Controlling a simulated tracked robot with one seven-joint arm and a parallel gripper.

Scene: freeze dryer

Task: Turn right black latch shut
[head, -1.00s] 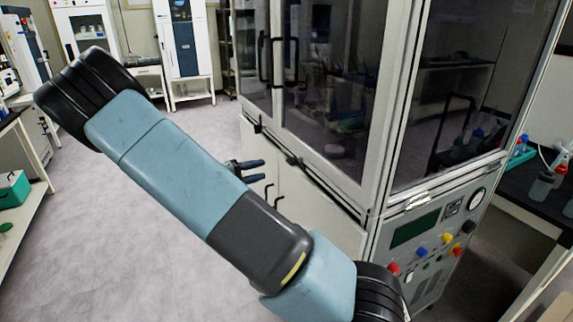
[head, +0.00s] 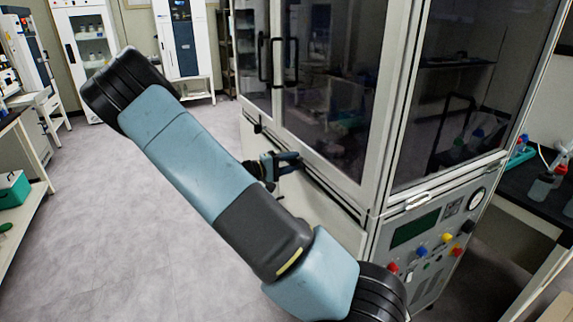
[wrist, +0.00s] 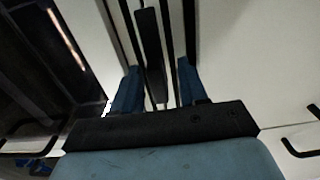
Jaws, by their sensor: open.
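The freeze dryer (head: 372,190) is a tall white cabinet with dark glass doors above white lower panels. The right black latch (wrist: 149,45) shows in the wrist view as a dark elongated bar between my two blue fingers. My gripper (wrist: 158,68) is open, with one finger on each side of the latch; whether either finger touches it I cannot tell. In the head view, my gripper (head: 291,162) is at the lower edge of the glass doors and hides the right latch. The left black latch (head: 257,128) is visible on the same edge, farther away.
Black door handles (head: 292,60) stand out above my gripper. A control panel (head: 415,235) with coloured knobs is on the cabinet's right face. Handles of the lower doors (wrist: 300,148) show in the wrist view. Open floor (head: 110,240) lies to the left.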

